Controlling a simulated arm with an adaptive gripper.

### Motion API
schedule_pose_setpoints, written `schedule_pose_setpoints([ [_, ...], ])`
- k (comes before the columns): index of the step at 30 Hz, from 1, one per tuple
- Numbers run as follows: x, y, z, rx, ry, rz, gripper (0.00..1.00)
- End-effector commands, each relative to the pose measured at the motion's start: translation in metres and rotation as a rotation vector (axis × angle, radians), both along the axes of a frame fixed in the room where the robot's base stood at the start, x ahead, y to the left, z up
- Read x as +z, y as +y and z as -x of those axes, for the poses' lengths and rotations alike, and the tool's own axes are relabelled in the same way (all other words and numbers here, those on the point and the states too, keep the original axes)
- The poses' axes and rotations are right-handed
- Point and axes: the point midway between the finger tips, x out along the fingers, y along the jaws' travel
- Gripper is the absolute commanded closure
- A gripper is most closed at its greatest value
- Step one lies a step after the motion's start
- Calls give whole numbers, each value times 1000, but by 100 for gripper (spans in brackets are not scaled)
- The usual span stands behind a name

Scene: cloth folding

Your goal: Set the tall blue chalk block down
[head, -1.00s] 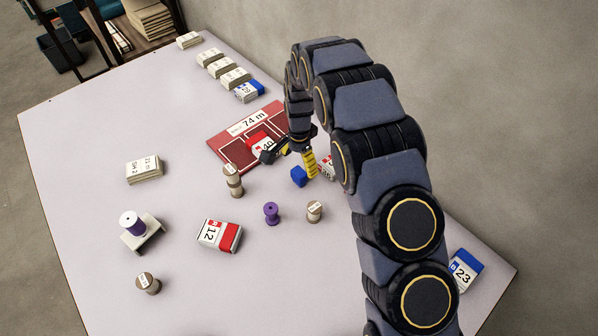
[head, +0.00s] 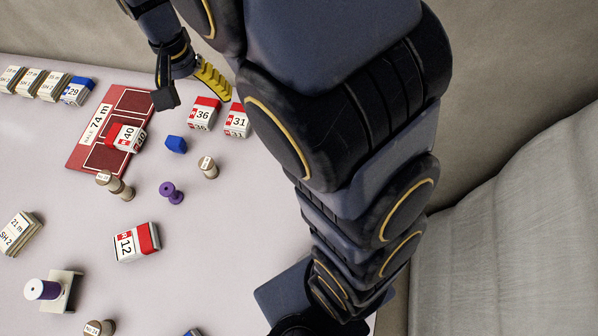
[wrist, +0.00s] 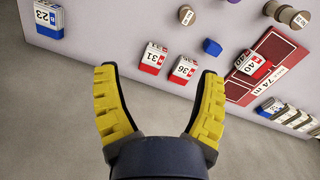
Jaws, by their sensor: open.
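The blue chalk block (head: 176,144) stands on the pale table, right of the red board. It also shows in the wrist view (wrist: 212,47), above the right finger and apart from it. My gripper (head: 190,92) is open and empty, raised off the table beyond the block in the head view. In the wrist view my gripper (wrist: 158,75) has its two yellow-padded fingers spread wide, with nothing between them. The lower parts of the gripper are partly cut by the arm in the head view.
Red-and-white packs 36 (head: 203,113) and 31 (head: 237,121) stand near the block. The red board (head: 82,152) holds pack 40 (head: 128,137). A purple spool (head: 171,192), a beige spool (head: 208,167) and pack 12 (head: 136,242) are nearby. Bare table (head: 200,270) lies in front.

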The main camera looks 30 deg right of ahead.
Motion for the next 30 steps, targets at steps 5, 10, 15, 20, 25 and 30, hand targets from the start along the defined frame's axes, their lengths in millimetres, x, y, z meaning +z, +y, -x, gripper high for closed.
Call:
schedule_pose_setpoints([
  [5,38,-27,78,150,29,-20,30],
  [10,53,-40,152,305,60,-48,30],
  [15,56,-48,203,420,75,-57,30],
  [20,54,-50,224,470,86,-66,30],
  [25,54,-50,226,477,87,-69,30],
  [30,54,-49,226,478,87,-71,30],
])
